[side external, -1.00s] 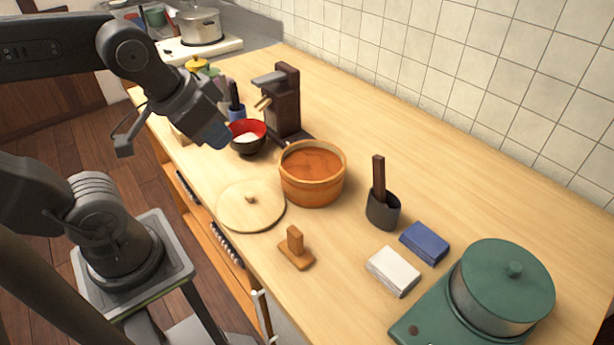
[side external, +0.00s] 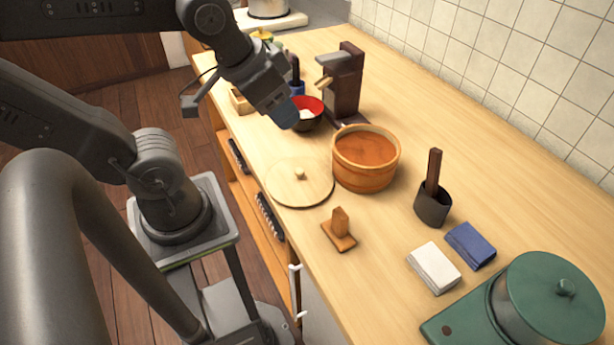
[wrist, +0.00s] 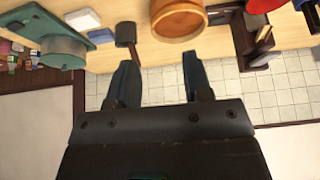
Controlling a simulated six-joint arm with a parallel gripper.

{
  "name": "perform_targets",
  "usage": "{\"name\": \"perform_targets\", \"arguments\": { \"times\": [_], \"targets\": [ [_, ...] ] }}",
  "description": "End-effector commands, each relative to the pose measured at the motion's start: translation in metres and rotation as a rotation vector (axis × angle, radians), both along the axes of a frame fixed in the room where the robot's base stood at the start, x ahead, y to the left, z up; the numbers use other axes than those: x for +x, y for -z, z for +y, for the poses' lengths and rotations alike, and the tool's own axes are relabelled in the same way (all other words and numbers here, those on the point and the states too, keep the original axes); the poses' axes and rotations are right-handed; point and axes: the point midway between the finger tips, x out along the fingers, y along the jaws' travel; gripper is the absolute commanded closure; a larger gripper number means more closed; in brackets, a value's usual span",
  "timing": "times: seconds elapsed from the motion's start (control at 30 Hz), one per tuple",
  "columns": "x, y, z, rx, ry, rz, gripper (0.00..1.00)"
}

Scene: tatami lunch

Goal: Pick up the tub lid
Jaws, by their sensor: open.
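The tub lid (side external: 285,190) is a pale round wooden disc with a small knob on top. It lies flat on the counter, left of the round wooden tub (side external: 365,180), which stands uncovered with an orange-brown inside. My gripper (side external: 284,114) is in the air behind the lid in the side view, near the red and black bowl, and holds nothing. In the wrist view my gripper (wrist: 161,78) shows two dark fingers spread apart, with the tub (wrist: 178,20) at the top edge beyond them. I cannot see the lid in the wrist view.
A wooden stand (side external: 340,232) sits in front of the lid. The red bowl (side external: 310,122) and a dark dispenser (side external: 346,85) stand behind the tub. To the right are a dark utensil holder (side external: 432,207), white cloth (side external: 433,266), blue cloth (side external: 470,246) and green pot (side external: 555,305).

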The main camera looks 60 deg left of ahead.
Motion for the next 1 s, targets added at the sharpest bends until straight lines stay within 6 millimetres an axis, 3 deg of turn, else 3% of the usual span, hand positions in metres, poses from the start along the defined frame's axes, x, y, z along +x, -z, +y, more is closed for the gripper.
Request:
{"name": "perform_targets", "arguments": {
  "times": [0.3, 0.43, 0.73, 1.0],
  "targets": [
    [0.001, 0.000, 0.000, 0.006, 0.007, 0.005, 0.47],
    [0.009, 0.006, 0.003, 0.066, 0.089, 0.067, 0.47],
    [0.053, 0.049, 0.017, 0.346, 0.629, 0.422, 0.47],
    [0.079, 0.088, 0.027, 0.451, 1.033, 0.659, 0.47]
  ]
}}
